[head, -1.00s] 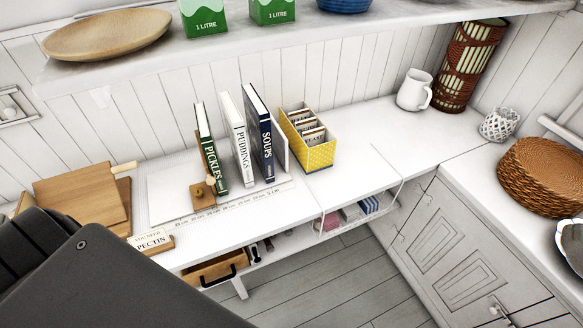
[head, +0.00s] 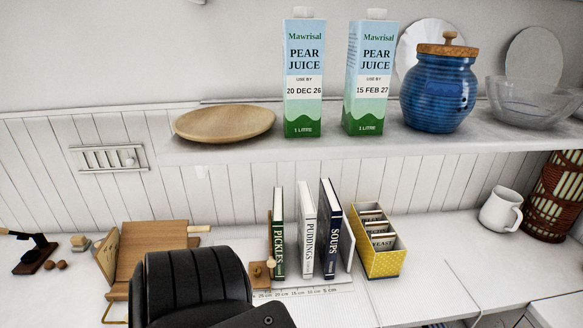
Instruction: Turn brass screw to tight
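A small brass screw (head: 257,269) shows on the wooden block (head: 262,280) at the left end of the book row on the counter. It is too small to tell how tight it is. A pale round knob (head: 271,262) is beside it. The books Pickles (head: 278,235), Puddings (head: 307,235) and Soups (head: 330,230) stand upright to its right with gaps between them. A dark link of my arm is in front at the lower left of the screw and hides part of the counter. Neither gripper's fingers are in view.
A yellow divided box (head: 382,264) stands right of the books. A ruler strip (head: 315,291) runs along the counter in front. A wooden stand (head: 150,245) is at left. Above is a shelf (head: 240,150) with two juice cartons (head: 303,75), a wooden plate (head: 225,122) and a blue jar (head: 437,90).

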